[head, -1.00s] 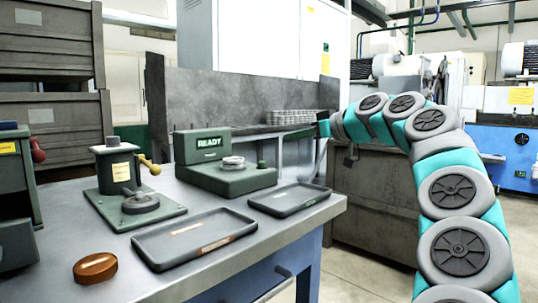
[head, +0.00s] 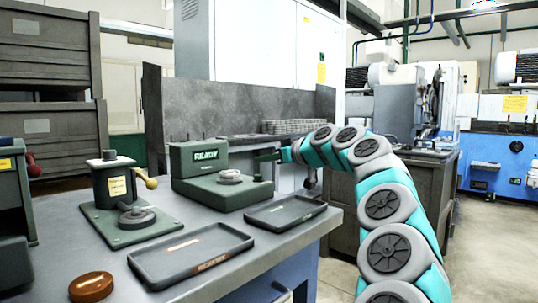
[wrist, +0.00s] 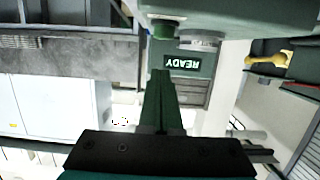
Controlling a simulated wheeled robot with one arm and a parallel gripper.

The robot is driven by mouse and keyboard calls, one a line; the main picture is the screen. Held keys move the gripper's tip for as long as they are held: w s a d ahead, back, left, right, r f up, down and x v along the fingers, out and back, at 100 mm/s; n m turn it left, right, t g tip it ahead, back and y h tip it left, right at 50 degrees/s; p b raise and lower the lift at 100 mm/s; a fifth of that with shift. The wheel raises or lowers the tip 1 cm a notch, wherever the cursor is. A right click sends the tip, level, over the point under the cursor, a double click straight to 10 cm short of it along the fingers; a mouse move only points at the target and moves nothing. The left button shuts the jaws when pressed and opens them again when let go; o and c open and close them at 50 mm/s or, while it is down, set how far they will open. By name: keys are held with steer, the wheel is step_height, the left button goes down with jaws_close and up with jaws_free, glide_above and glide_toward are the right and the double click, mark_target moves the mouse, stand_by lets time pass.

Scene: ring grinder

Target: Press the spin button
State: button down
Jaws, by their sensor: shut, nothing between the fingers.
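The green ring grinder (head: 215,193) stands on the bench with a lit READY display (head: 206,155). A pale metal ring (head: 230,176) sits on its top. A small green button (head: 258,178) is at the right end of the top, partly hard to make out. My gripper (head: 260,158) is shut and empty, just above the button and apart from it. In the wrist view, which is upside down, the shut fingers (wrist: 161,76) point toward the grinder, with the green button (wrist: 163,29) and the READY display (wrist: 184,62) beyond the tips.
Two dark trays, a larger one (head: 150,268) and a smaller one (head: 262,219), lie in front. A green fixture with a yellow-knobbed lever (head: 118,190) stands to the left. A brown round piece (head: 91,287) is at the front left. A grey panel (head: 240,105) rises behind.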

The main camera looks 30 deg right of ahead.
mark_target(264, 183)
steer(key=shift+a+f, duration=0.1)
steer(key=shift+f, duration=1.4)
